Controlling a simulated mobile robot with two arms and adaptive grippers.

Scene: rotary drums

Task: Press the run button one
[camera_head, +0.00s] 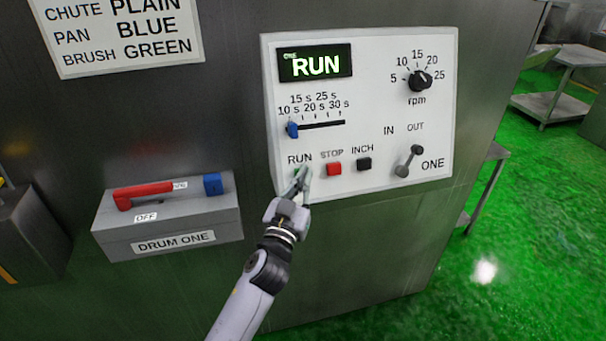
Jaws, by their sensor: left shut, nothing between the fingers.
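The white control panel (385,100) labelled ONE is on the grey machine front. Its green-lit display (316,63) reads RUN. The run button (297,173) is green and sits under the RUN label, largely hidden behind my left gripper. My left gripper (303,176) is shut and empty, with its fingertips at the run button. I cannot tell whether they touch it. The red STOP button (334,169) and the black INCH button (364,164) are just to the right. My right gripper is not in view.
A blue slider (292,130), an rpm knob (420,81) and an IN/OUT lever (409,161) are on the panel. The DRUM ONE box (168,245) with a red handle (143,194) juts out at left. Green floor (530,230) is open at right, near metal tables (560,90).

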